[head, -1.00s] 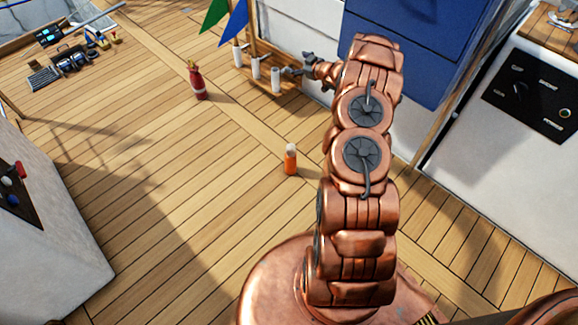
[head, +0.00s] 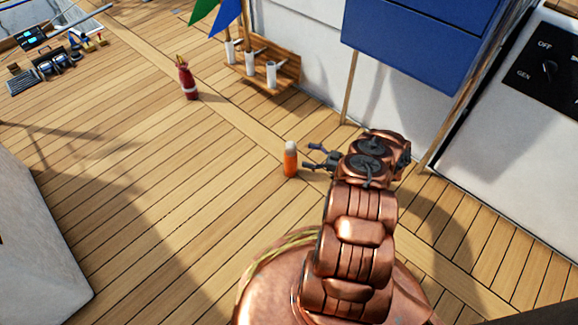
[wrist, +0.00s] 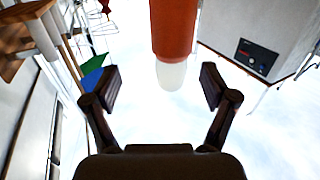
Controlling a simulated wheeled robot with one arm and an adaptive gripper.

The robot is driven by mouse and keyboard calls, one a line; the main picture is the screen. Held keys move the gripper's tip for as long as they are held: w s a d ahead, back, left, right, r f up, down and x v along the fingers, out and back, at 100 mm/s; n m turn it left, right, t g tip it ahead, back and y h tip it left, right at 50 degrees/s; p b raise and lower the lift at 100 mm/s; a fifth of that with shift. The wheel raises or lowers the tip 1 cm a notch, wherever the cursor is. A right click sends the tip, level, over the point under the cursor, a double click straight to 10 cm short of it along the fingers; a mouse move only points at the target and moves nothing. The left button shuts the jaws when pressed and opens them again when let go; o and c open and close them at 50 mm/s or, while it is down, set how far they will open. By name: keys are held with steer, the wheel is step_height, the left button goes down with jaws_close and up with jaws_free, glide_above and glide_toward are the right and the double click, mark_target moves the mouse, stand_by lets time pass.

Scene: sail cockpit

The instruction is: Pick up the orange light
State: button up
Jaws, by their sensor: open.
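The orange light (head: 290,160) is a small upright cylinder with an orange body and a pale cap, standing on the wooden deck. My gripper (head: 314,157) is open just to the right of it, with its fingers pointing toward it. In the wrist view, which looks upside down, the orange light (wrist: 174,35) hangs from the top centre, with its pale cap downward. The open fingers of my gripper (wrist: 157,88) stand to either side of the cap's line, and nothing is between them in a grasp.
A red extinguisher-like bottle (head: 187,80) stands farther back. A wooden rack (head: 285,72) with white cylinders and flags is against the wall. A blue panel (head: 420,38) and a white console (head: 525,110) are at right. The deck (head: 190,190) left of the light is clear.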

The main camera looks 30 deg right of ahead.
mark_target(291, 155)
steer(key=shift+s+a+f+p+x, duration=0.1)
steer(key=shift+s+a+p+x, duration=0.1)
steer(key=shift+x, duration=1)
steer(key=shift+s+a+f+p+x, duration=0.1)
steer(key=shift+a+p+x, duration=0.1)
steer(key=shift+x, duration=0.95)
steer(key=shift+s+a+f+p+x, duration=0.1)
steer(key=shift+s+a+p+x, duration=0.1)
steer(key=shift+x, duration=1)
steer(key=shift+r, duration=0.1)
jaws_close()
